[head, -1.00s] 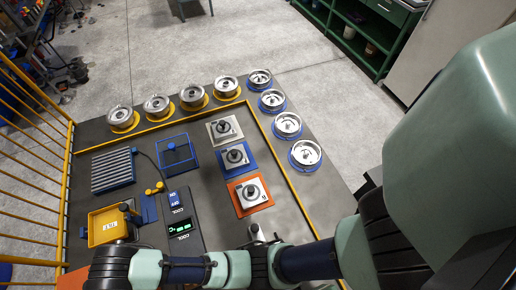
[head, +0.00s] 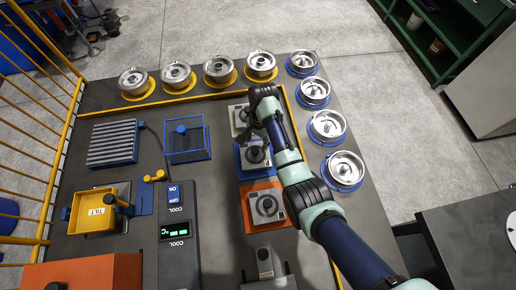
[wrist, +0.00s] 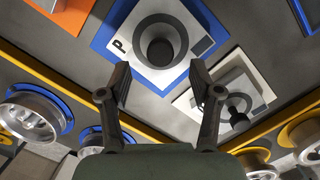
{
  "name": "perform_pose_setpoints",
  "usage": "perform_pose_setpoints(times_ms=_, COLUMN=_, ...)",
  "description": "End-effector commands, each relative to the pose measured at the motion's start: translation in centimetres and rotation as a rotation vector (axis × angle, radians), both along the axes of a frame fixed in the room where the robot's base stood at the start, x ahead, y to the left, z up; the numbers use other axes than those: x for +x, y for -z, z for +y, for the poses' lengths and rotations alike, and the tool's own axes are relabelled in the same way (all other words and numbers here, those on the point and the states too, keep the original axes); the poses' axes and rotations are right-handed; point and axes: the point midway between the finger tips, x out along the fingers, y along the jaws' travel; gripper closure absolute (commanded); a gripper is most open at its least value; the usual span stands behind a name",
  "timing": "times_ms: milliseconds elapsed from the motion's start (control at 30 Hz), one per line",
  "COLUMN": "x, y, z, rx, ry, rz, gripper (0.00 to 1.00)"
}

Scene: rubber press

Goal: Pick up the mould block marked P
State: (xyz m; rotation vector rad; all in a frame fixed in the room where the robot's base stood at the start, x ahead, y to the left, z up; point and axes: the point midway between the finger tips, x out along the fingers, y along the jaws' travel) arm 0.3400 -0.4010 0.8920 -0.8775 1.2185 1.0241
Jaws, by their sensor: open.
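The mould block marked P (wrist: 122,46) is pale with a dark round knob, and it sits on a blue plate (wrist: 104,35). In the head view this block (head: 246,157) is partly covered by my arm. My gripper (wrist: 160,80) is open and empty. In the wrist view its two fingers hang below the block in the picture, one to each side of the knob, with nothing between them. In the head view my gripper (head: 252,128) is over the area between the blue plate and the pale plate behind it; its fingertips are hard to make out.
A second block (head: 267,206) sits on an orange plate in front, and another (head: 239,117) on a pale plate behind. A yellow tray (head: 93,211) and a blue wire frame (head: 187,141) stand left.

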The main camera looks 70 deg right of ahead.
Motion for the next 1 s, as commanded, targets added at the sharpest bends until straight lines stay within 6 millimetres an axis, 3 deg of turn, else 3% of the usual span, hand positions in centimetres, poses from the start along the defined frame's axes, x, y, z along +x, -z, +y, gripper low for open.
perform_pose_setpoints(times_ms=167, x=0.1, y=0.8, z=0.2, rx=0.000, ry=-0.002, rz=0.000, gripper=0.36)
perform_pose_setpoints(times_ms=400, x=0.3, y=4.9, z=1.0, rx=0.001, ry=-0.002, rz=0.002, gripper=0.36)
perform_pose_setpoints(times_ms=667, x=0.3, y=5.2, z=1.0, rx=-0.001, ry=-0.003, rz=-0.001, gripper=0.38)
perform_pose_setpoints(times_ms=1000, x=0.3, y=5.2, z=1.0, rx=-0.001, ry=-0.003, rz=-0.001, gripper=0.94)
